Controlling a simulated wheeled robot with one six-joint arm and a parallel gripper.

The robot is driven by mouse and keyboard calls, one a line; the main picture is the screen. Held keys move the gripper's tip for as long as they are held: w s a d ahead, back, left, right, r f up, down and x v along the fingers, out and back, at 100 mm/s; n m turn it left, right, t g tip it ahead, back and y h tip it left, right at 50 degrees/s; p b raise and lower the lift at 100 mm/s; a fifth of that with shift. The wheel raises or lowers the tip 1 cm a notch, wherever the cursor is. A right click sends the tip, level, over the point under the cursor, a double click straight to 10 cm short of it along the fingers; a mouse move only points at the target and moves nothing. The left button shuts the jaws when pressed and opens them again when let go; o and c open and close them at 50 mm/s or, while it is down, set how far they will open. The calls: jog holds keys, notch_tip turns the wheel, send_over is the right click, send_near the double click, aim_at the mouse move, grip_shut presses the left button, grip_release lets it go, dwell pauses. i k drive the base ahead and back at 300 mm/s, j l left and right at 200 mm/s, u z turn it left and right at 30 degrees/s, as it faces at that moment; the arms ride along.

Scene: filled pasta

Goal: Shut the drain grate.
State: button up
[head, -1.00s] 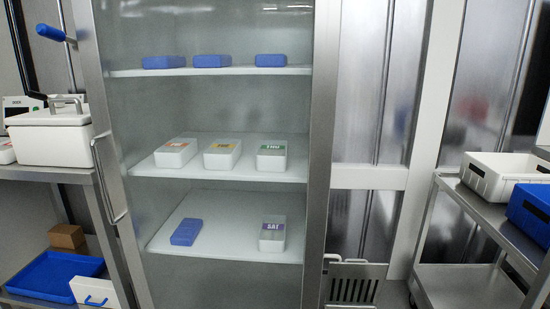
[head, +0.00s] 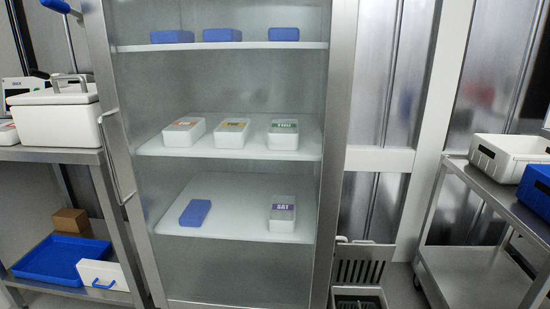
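The drain grate (head: 361,264) is a grey slotted metal panel low in the head view, right of the glass cabinet. It stands raised, roughly upright, at the back of the drain. The drain opening (head: 345,292) shows below it as a pale frame with a dark greenish inside, cut off by the bottom edge of the picture. My gripper is not in view.
A glass-fronted cabinet (head: 343,150) with boxes on its shelves stands left of the drain. A steel cart (head: 463,278) with white and blue bins stands to the right. A steel table (head: 60,154) is at the left. Some floor shows between cabinet and cart.

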aim_at(359, 262)
jog(key=z, duration=0.6)
jog(key=i+l+u, duration=0.2)
jog(key=i, duration=0.35)
jog(key=i+l+u, duration=0.15)
jog(key=i+l, duration=0.35)
